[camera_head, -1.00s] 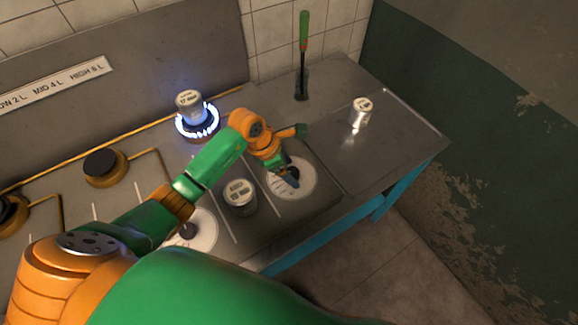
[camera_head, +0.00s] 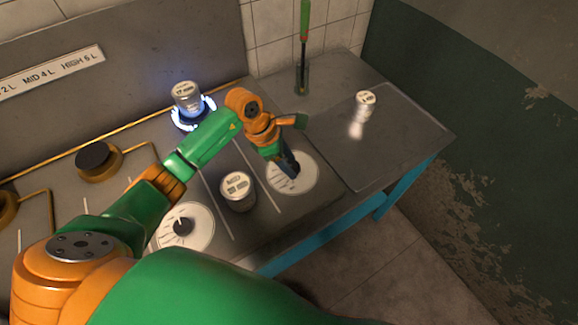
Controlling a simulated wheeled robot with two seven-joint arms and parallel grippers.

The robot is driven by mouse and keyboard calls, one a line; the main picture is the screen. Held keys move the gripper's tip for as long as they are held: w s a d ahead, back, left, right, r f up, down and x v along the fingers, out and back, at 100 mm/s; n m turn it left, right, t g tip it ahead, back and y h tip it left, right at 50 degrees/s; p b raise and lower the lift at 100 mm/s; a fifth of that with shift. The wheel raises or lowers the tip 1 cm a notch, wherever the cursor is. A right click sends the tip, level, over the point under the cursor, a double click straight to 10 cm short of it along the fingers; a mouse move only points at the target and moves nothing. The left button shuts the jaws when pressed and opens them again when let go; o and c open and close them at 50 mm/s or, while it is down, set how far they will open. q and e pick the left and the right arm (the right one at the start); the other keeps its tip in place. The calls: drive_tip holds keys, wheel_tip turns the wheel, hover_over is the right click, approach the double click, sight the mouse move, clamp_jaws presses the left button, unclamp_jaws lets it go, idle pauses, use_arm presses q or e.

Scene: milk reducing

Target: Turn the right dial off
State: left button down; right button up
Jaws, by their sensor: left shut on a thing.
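The right dial (camera_head: 304,181) is a round white plate on the right part of the stove's control surface. Its dark knob is mostly hidden behind my left gripper (camera_head: 289,170). My left gripper points down over the plate and is shut on the knob. A second dial (camera_head: 186,228) with a white plate and dark knob shows to the left, partly behind my arm. The lit burner (camera_head: 193,124) has a blue-white flame ring under a metal can (camera_head: 187,97). My right gripper is not in view.
Another can (camera_head: 237,190) stands between the two dials. A can (camera_head: 364,103) stands on the metal panel (camera_head: 400,140) at the right. A green-handled tool (camera_head: 304,50) stands upright at the back. An unlit burner (camera_head: 97,161) is at the left.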

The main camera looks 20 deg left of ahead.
use_arm(q)
drive_tip(key=m+b, duration=0.1)
drive_tip(key=b, duration=0.1)
drive_tip(key=m+g+b, duration=0.1)
drive_tip(key=m+b, duration=0.3)
drive_tip(key=b, duration=0.1)
drive_tip(key=shift+w+f+g+h, duration=0.25)
drive_tip(key=shift+f+g+h, duration=0.05)
drive_tip(key=shift+g, duration=0.1)
drive_tip(key=shift+r+m+g+b, duration=0.2)
drive_tip(key=shift+m+g+b, duration=0.3)
drive_tip(key=shift+m+b, duration=0.75)
drive_tip(key=shift+c, duration=1.5)
unclamp_jaws()
drive_tip(key=shift+r, duration=0.1)
